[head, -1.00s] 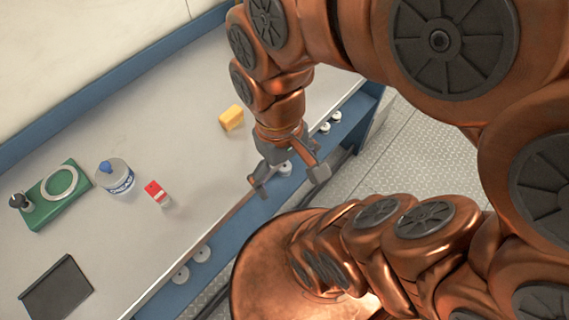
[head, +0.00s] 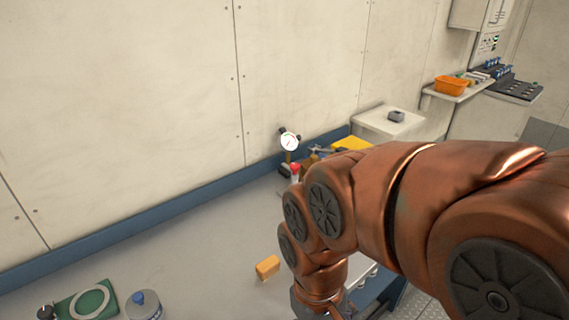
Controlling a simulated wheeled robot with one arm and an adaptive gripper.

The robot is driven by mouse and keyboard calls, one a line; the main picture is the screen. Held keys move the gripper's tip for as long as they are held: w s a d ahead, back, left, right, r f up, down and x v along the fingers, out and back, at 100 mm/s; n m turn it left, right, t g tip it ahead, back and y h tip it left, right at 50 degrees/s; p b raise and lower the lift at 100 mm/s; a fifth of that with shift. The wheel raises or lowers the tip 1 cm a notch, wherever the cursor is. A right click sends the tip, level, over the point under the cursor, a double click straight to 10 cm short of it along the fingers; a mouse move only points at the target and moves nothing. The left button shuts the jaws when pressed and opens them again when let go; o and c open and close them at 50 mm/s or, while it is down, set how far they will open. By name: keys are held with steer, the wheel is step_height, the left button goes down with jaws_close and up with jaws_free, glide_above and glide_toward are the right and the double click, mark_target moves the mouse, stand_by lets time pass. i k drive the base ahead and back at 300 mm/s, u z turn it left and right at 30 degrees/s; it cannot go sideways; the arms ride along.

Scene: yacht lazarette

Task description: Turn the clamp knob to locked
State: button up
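No part is clearly marked as the clamp knob. A small black knob (head: 45,312) stands at the left end of a green plate with a pale ring (head: 92,303), cut off by the bottom edge. A dial gauge (head: 289,141) with a white face stands on a post at the back of the bench, with dark parts beside it too small to make out. My gripper (head: 335,311) points down at the bottom edge, right of the yellow block, far from the gauge and the green plate. Its fingers are cut off.
A yellow block (head: 267,267) and a blue-topped jar (head: 144,304) are on the bench (head: 190,255). A red-topped item (head: 295,171) and yellow items (head: 351,144) are partly behind my arm. An orange bin (head: 451,85) sits on a far shelf. The bench's middle is clear.

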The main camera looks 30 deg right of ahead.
mark_target(293, 167)
steer(key=u, duration=2.05)
steer(key=k, duration=0.65)
steer(key=z, duration=1.05)
steer(key=i, duration=0.5)
